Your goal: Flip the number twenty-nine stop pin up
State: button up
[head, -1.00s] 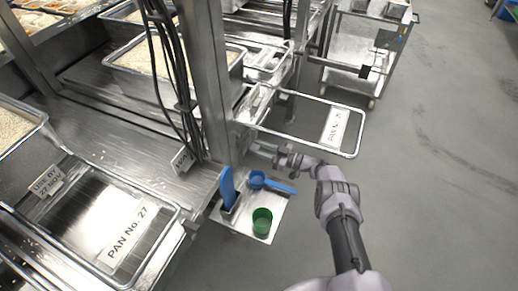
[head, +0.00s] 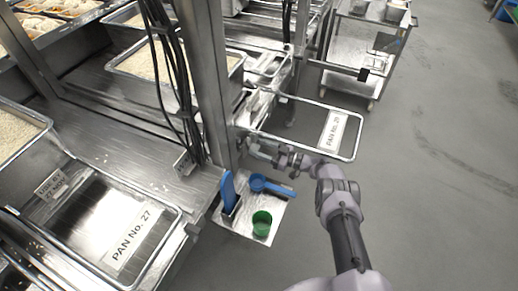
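The frame labelled "PAN No. 29" (head: 337,132) juts out from the steel line, right of the upright post. Its label faces up on the right end of the frame. No stop pin can be made out at this size. My gripper (head: 247,145) is at the left end of my arm, low beside the post and close to the near left corner of the pan 29 frame. Its fingers are small and merge with the metal behind them, so I cannot tell whether they are open, shut or touching anything.
A small shelf (head: 232,222) below my gripper carries a green cup (head: 262,223), a blue scoop (head: 270,187) and an upright blue tool (head: 228,190). The post (head: 208,80) and black cables (head: 178,90) stand left. A steel cart (head: 362,50) is behind. Floor at right is clear.

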jog(key=shift+f, duration=0.1)
jog(key=p+v, duration=0.3)
jog(key=v, duration=1.4)
jog(key=shift+d+p, duration=0.2)
jog(key=shift+p, duration=0.2)
jog(key=shift+s, duration=0.1)
